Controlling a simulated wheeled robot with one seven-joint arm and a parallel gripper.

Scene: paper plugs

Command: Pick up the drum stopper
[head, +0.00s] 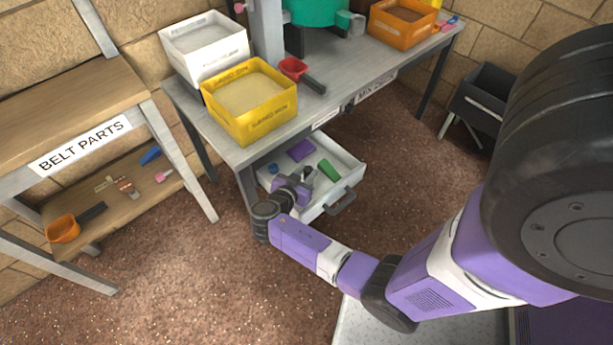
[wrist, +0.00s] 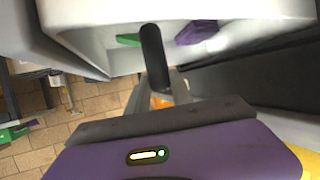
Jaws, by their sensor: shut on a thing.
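My gripper (head: 304,181) is at the open white drawer (head: 354,168) under the table. In the wrist view my gripper (wrist: 163,92) is shut on a dark rounded rod-like piece (wrist: 154,57), with a bit of orange (wrist: 160,101) at its near end. I take this piece for the drum stopper, but its full shape is hidden by the fingers. In the head view only a small dark part shows at the fingertips. I cannot tell whether the piece touches the drawer floor.
A purple piece (head: 300,149), a green piece (head: 328,169) and a blue piece (head: 273,168) lie in the drawer. The tabletop above holds a yellow bin (head: 262,127), a white bin (head: 207,62) and a red scoop (head: 292,68). A bench (head: 60,100) stands left. Open floor lies in front.

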